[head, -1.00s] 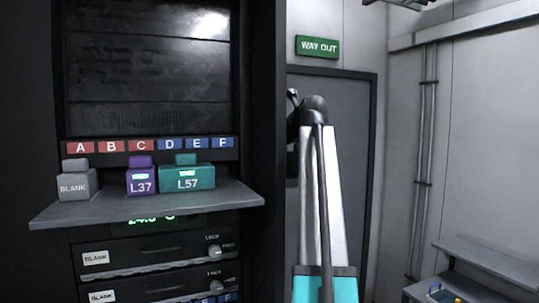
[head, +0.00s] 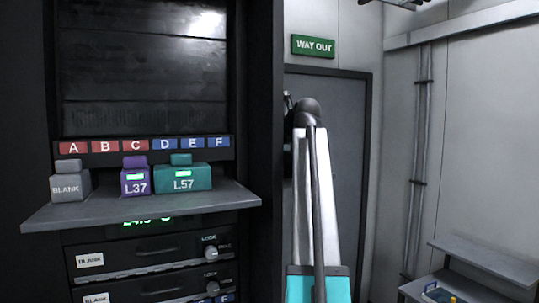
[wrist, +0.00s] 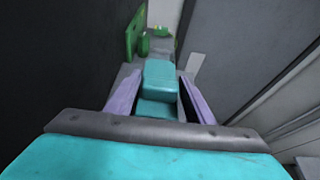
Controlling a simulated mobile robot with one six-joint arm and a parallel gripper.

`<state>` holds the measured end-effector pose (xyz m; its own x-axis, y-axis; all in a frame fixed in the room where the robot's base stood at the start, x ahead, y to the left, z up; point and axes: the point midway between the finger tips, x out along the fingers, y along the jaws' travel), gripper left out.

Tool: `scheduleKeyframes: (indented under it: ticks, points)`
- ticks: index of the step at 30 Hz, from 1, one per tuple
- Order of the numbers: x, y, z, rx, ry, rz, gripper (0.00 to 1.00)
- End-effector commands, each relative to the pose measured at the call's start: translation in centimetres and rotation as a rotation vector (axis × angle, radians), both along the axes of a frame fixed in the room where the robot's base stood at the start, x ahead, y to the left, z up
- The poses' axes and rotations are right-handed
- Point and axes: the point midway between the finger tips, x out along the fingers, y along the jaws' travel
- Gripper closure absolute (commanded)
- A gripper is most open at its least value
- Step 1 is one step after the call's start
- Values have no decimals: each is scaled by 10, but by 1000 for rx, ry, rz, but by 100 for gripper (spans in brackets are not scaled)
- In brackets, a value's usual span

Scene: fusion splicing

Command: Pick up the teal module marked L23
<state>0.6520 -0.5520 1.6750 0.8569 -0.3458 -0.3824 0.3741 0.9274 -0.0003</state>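My gripper (wrist: 160,88) shows in the wrist view with two lilac fingers spread apart. A teal block (wrist: 159,76) lies between the fingers, with a lower teal part nearer the wrist. No marking can be read on it, and I cannot tell whether the fingers press on it. In the head view my gripper cannot be made out beyond my raised arm. No module marked L23 can be read there. A teal module marked L57 (head: 183,180) stands on the grey shelf (head: 110,209) at the left.
A purple module marked L37 (head: 135,182) and a grey BLANK module (head: 69,185) share that shelf under labels A to F. A dark door (head: 346,150) stands behind my arm. A grey ledge (head: 485,262) is at lower right. Green things (wrist: 150,42) show past my fingers.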

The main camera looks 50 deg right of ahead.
Motion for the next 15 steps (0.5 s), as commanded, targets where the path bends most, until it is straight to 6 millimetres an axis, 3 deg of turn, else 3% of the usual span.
scheduleKeyframes:
  ticks: [3,15]
  points:
    - [0,0,1,0,-1,0,80]
    - [0,-1,4,-1,-2,-1,80]
